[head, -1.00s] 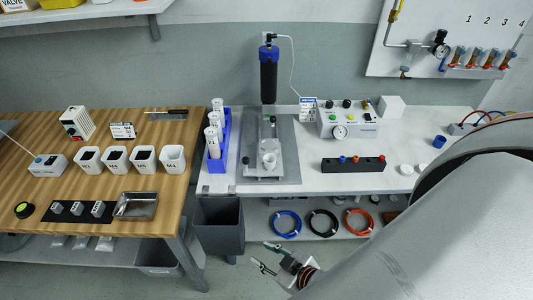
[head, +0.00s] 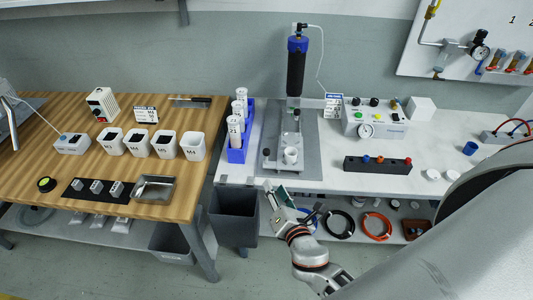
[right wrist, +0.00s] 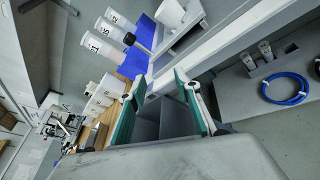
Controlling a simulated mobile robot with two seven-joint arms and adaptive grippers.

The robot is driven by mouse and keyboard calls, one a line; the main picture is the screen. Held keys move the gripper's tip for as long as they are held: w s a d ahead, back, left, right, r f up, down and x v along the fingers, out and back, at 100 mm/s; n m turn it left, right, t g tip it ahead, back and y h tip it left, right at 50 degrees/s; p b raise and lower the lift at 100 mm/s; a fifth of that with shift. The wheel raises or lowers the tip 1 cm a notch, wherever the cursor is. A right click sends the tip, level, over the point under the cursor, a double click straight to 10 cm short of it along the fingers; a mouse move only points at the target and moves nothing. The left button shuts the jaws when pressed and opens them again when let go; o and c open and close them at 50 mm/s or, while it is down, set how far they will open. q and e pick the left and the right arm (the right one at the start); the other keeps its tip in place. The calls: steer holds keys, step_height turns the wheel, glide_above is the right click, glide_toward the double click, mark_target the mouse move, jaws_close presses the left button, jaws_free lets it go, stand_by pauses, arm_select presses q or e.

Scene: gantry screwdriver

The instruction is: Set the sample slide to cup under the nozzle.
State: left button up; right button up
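A white cup (head: 290,156) sits on the small grey slide fixture (head: 282,168) on the white bench. The upright black dispenser with blue cap (head: 296,72) stands behind it. Its nozzle end is small and hard to make out; the cup is nearer me than the dispenser. My right gripper (head: 276,194) is in front of the bench's front edge, below the fixture in the picture, apart from the cup. In the right wrist view its green-padded fingers (right wrist: 160,108) are spread, with nothing between them. My left gripper is not clearly visible.
A blue rack (head: 237,154) with white numbered tubes stands left of the fixture. A grey bin (head: 233,222) is below the bench edge near my right gripper. A control box (head: 374,124) and a black button bar (head: 378,166) are to the right. A wooden table (head: 90,155) is left.

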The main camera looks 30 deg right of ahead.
mark_target(267, 154)
steer(key=w+r+n, duration=0.2)
steer(key=w, duration=0.1)
steer(key=w+d+r+n+t+h, duration=0.1)
steer(key=w+r+n, duration=0.1)
steer(key=w, duration=0.2)
steer(key=w+d+r+n+t, duration=0.1)
steer(key=w+n, duration=0.2)
steer(key=w, duration=0.1)
steer(key=shift+d+r+h, duration=0.15)
steer(key=shift+r+h, duration=0.15)
steer(key=shift+r, duration=0.1)
jaws_close()
